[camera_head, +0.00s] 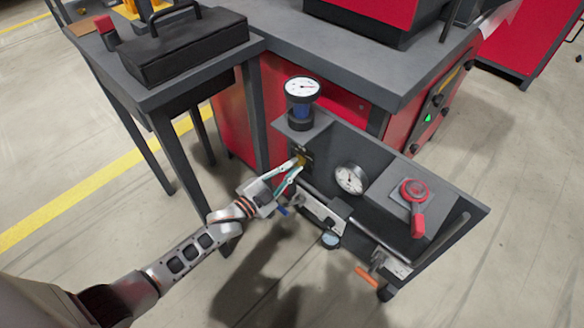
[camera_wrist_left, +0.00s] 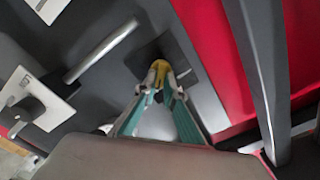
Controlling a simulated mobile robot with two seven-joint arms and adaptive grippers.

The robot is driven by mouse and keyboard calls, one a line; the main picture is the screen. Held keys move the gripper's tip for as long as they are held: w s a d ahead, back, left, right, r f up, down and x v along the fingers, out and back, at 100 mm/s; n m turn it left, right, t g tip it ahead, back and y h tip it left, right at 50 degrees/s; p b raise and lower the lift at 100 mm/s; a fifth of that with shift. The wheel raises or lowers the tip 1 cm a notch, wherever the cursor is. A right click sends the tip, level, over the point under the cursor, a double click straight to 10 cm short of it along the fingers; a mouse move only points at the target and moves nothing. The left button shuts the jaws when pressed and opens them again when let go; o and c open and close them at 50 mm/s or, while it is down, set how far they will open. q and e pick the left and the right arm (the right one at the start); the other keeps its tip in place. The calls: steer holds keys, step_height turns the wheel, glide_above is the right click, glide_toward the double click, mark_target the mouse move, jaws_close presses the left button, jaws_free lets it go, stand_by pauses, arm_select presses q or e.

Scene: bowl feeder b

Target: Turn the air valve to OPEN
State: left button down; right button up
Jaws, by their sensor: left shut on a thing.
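A small yellow knob or handle, likely the air valve's, (camera_head: 303,160) sits on the left part of the grey panel (camera_head: 325,138). It also shows on a dark square plate in the left wrist view (camera_wrist_left: 159,68). My left gripper (camera_head: 296,168) reaches it from the lower left, its teal fingers shut on it. The fingertips (camera_wrist_left: 160,84) hide part of it, and I cannot read any OPEN marking or its exact angle. My right gripper is not in view.
A blue-bodied gauge (camera_head: 302,90) stands above the gripper. A table leg (camera_head: 162,152) stands left of the panel.

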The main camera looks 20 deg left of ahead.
arm_select(q)
steer(key=shift+f, duration=0.1)
steer(key=c, duration=2.1)
jaws_free()
steer(key=shift+c, duration=0.2)
steer(key=v, duration=1.2)
